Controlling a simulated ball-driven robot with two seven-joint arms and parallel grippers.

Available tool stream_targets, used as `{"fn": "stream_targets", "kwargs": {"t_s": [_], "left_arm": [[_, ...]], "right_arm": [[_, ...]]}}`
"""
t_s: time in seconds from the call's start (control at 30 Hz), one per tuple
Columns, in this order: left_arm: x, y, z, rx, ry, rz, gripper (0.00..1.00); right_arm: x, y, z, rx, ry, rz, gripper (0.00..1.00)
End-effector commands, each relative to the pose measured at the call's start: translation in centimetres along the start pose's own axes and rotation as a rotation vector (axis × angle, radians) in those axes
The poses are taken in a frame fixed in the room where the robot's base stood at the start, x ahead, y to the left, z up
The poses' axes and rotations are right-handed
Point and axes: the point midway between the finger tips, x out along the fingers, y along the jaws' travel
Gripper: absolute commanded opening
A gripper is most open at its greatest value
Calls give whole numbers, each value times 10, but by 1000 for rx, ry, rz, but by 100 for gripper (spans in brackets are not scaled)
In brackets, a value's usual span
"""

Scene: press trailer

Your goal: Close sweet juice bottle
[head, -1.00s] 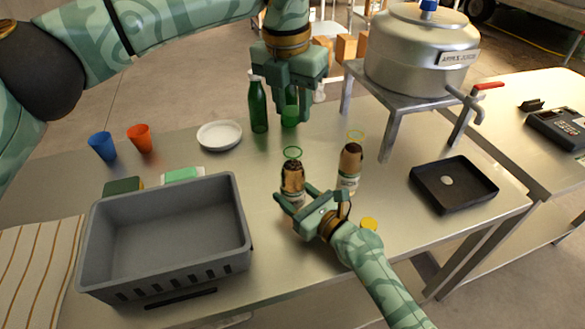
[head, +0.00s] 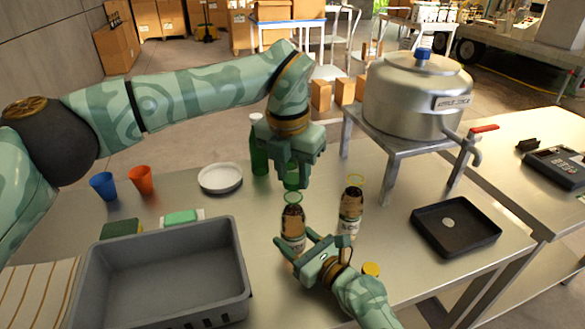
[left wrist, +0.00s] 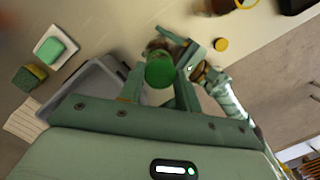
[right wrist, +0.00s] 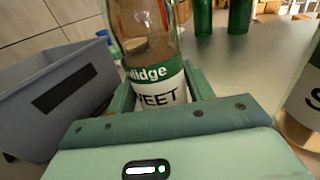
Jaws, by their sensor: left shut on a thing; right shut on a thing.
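The sweet juice bottle (head: 293,226), brown with a white and green label, stands upright on the table. My right gripper (head: 300,243) is shut around its lower part. In the right wrist view the bottle (right wrist: 158,95) shows "EET" on its label. A thin green ring (head: 293,198) shows at its top. My left gripper (head: 291,181) points down just above the bottle. In the left wrist view it is shut on a round green cap (left wrist: 160,73), with the bottle mostly hidden behind it.
A second juice bottle (head: 351,212) stands close by on the right, and a yellow cap (head: 371,269) lies on the table. A grey crate (head: 235,260) is at the left. A green bottle (head: 259,155) stands behind. A black tray (head: 456,240) lies right.

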Motion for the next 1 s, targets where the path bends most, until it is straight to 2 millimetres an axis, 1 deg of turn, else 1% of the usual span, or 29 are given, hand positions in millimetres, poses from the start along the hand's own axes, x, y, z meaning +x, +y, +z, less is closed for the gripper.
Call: {"fn": "stream_targets", "kwargs": {"t_s": [0.2, 0.7, 1.0], "left_arm": [[11, 0, -1, 0, 0, 0, 13], [12, 0, -2, 0, 0, 0, 13], [17, 0, -2, -1, 2, 0, 13]], "right_arm": [[0, 0, -1, 0, 1, 0, 11], [0, 0, -1, 0, 1, 0, 11], [0, 0, -1, 0, 1, 0, 11]]}}
